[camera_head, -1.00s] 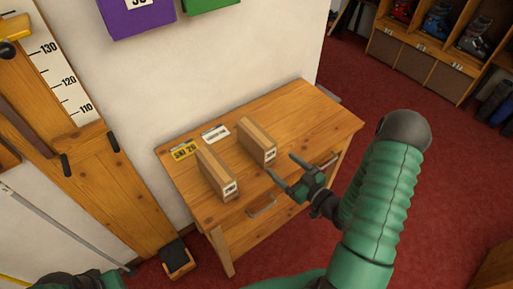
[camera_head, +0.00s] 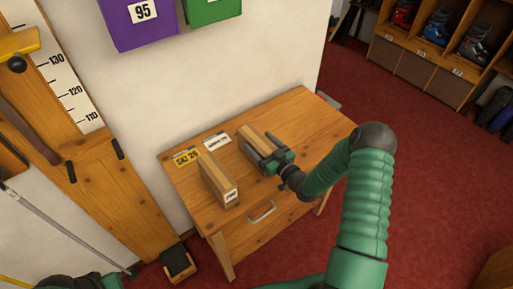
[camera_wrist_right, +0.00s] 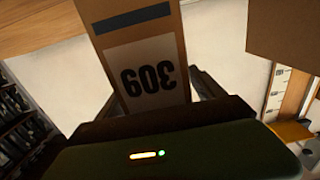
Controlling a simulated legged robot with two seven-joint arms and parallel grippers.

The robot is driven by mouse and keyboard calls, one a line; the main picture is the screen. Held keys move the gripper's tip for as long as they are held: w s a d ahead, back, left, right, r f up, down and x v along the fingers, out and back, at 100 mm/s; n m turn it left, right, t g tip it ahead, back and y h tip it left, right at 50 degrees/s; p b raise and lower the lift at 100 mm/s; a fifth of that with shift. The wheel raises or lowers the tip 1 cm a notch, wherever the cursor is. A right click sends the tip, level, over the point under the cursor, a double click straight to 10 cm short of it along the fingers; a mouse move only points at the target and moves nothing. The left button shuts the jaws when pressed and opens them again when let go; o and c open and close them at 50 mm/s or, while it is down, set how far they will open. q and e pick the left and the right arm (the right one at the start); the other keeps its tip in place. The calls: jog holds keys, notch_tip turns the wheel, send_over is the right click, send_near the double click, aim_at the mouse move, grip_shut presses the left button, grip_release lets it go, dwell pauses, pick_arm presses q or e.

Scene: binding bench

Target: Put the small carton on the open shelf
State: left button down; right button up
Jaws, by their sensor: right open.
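Two slim tan cartons stand on a small wooden table. The right carton (camera_head: 254,134) looks slightly smaller than the left carton (camera_head: 218,180). My right gripper (camera_head: 268,154) is open at the right carton's near end, with its fingers to either side. In the right wrist view this carton (camera_wrist_right: 141,15) lies between the fingers, its white 309 label upside down; I cannot tell whether they touch it. My left gripper is not in view; only a bit of green arm shows at the bottom left.
The table (camera_head: 305,115) has free room at its right. A yellow tag (camera_head: 186,157) and a white tag (camera_head: 217,141) lie behind the cartons. Purple (camera_head: 140,22) and green bins hang above. Cubbies with boots (camera_head: 437,30) stand at the back right.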

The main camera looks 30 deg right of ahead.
jog(key=shift+w+f, duration=0.1)
jog(key=shift+w, duration=0.25)
jog(key=shift+s, duration=0.1)
jog(key=c, duration=0.5)
grip_shut()
